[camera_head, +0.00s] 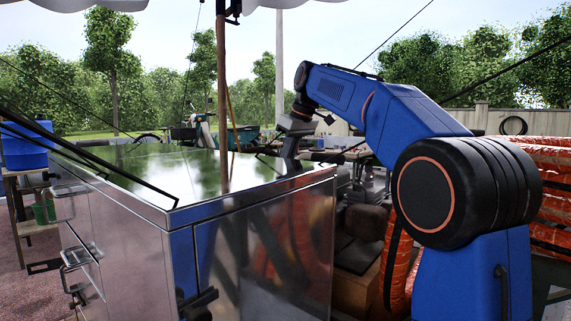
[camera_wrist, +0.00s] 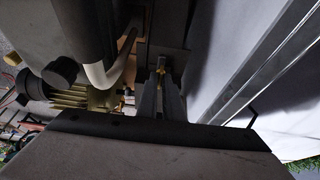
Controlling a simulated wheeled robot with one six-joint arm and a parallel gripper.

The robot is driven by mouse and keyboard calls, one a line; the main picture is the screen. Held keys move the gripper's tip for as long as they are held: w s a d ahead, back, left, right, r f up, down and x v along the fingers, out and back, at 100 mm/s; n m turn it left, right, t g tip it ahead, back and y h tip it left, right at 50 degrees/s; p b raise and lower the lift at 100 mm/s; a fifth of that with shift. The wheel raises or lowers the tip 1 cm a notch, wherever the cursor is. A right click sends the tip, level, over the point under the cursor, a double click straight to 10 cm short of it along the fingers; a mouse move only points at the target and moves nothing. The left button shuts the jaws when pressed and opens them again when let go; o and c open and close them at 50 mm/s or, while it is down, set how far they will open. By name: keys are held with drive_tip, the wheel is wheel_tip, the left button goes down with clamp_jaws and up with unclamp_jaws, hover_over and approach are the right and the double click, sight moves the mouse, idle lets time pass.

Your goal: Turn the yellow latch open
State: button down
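A small yellow piece, likely the latch (camera_wrist: 160,71), shows in the wrist view on a dark surface just beyond my fingertips. My gripper (camera_wrist: 161,88) points towards it, with its two dark fingers close together and a narrow gap between them. The shade hides whether the fingertips touch the yellow piece, and its turn angle is too small to tell. In the head view my blue arm reaches over behind the metal cabinet, and my gripper (camera_head: 290,146) is only partly visible there. The latch cannot be made out in the head view.
A shiny metal cabinet (camera_head: 265,240) fills the front left of the head view. In the wrist view, a finned motor (camera_wrist: 80,97) and a pale curved pipe (camera_wrist: 105,75) lie close on the left. A pale panel with a metal rail (camera_wrist: 262,65) stands on the right.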

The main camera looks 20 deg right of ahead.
drive_tip(key=shift+m, duration=0.4)
drive_tip(key=m, duration=0.1)
drive_tip(key=m+h, duration=0.1)
drive_tip(key=m, duration=0.1)
drive_tip(key=shift+s+a+f+m+h, duration=0.1)
drive_tip(key=shift+a+f+m+h, duration=0.05)
drive_tip(key=shift+a+m+h, duration=0.2)
drive_tip(key=m+h, duration=0.2)
drive_tip(key=m, duration=0.3)
drive_tip(key=shift+a+f, duration=0.1)
drive_tip(key=m+h, duration=0.1)
drive_tip(key=m, duration=0.3)
drive_tip(key=shift+a+m+h, duration=0.1)
drive_tip(key=shift+m+h, duration=0.25)
drive_tip(key=shift+m+g+h, duration=0.5)
drive_tip(key=shift+m+g, duration=0.1)
drive_tip(key=shift+m, duration=1.4)
drive_tip(key=c, duration=2)
unclamp_jaws()
drive_tip(key=shift+w, duration=0.2)
